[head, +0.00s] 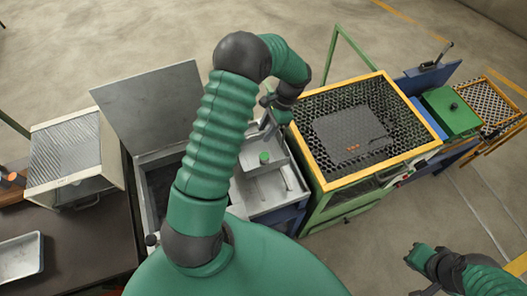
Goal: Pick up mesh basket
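A black mesh basket or mesh-lined bin with a yellow rim (312,158) sits on a green frame right of centre in the head view. A dark grey perforated panel with small orange marks lies in its middle. My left arm crosses the view centre, and my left gripper (270,104) is by the left side of the yellow rim; its fingers are small and partly hidden, so contact and opening are unclear. My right gripper (422,257) is low at the right, apart from the basket; its fingers are too unclear to read.
A grey open-lidded box (150,95) and a tray with a green knob (264,157) stand left of the basket. A white ribbed box (65,155) and metal pan (20,258) are far left. A green box (450,110) and another mesh panel (487,103) stand right.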

